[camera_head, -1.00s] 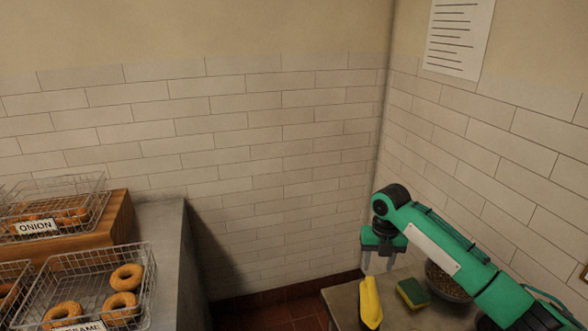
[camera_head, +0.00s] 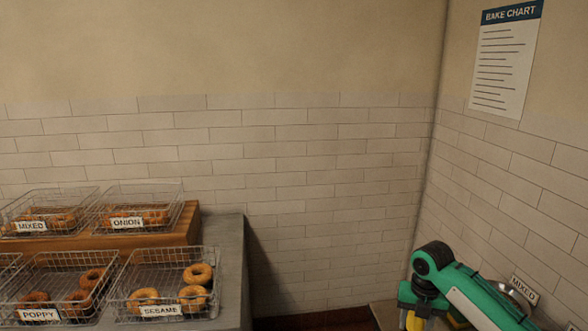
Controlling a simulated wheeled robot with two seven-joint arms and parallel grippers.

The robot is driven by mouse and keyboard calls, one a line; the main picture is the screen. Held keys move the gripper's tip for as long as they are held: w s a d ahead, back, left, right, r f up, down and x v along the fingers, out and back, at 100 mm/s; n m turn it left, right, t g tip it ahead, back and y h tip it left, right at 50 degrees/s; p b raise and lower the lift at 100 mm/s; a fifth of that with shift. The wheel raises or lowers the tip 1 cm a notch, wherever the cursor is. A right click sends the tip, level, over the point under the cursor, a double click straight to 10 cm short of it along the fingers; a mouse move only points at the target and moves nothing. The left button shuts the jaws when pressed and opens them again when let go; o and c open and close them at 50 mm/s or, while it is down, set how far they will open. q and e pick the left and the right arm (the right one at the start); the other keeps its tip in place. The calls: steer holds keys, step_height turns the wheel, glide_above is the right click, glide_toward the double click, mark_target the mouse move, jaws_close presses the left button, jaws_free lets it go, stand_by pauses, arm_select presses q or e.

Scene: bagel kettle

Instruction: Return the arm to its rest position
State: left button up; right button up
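My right arm, green with a white panel, comes in from the lower right. My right gripper (camera_head: 417,309) is at the bottom edge, over the side table (camera_head: 386,316); its fingers are hard to make out and partly cut off. A yellow thing (camera_head: 415,322) shows right at the gripper, and I cannot tell whether it is touched or only behind it. My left arm and gripper are not in view.
Wire baskets of bagels stand at the left, labelled MIXED, ONION, POPPY and SESAME (camera_head: 161,310), on a grey counter (camera_head: 232,265). A bake chart (camera_head: 504,60) hangs on the right wall.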

steer(key=s+a+f+m+t+y, duration=0.1)
steer(key=s+a+f+m, duration=0.55)
steer(key=s, duration=0.25)
steer(key=s+a+f+m+t+y, duration=0.1)
steer(key=s+a+f+m, duration=0.55)
steer(key=s, duration=0.25)
steer(key=s+d+r+m+t+h, duration=0.1)
steer(key=s+d+m, duration=0.2)
steer(key=s+m, duration=0.6)
steer(key=s+d+r+m+h, duration=0.1)
steer(key=s+d+m, duration=0.2)
steer(key=s+m, duration=0.55)
step_height(320, 180, down, 32)
steer(key=s+g, duration=0.1)
steer(key=s+d+f, duration=0.1)
steer(key=s+f, duration=0.8)
steer(key=s+d+f+g, duration=0.1)
steer(key=s+d+f, duration=0.1)
steer(key=s+f, duration=0.8)
steer(key=shift+d+n, duration=0.3)
steer(key=shift+n, duration=0.05)
steer(key=shift+s, duration=0.1)
steer(key=shift+c, duration=0.9)
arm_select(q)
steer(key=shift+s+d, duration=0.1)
arm_select(e)
steer(key=shift+s, duration=0.1)
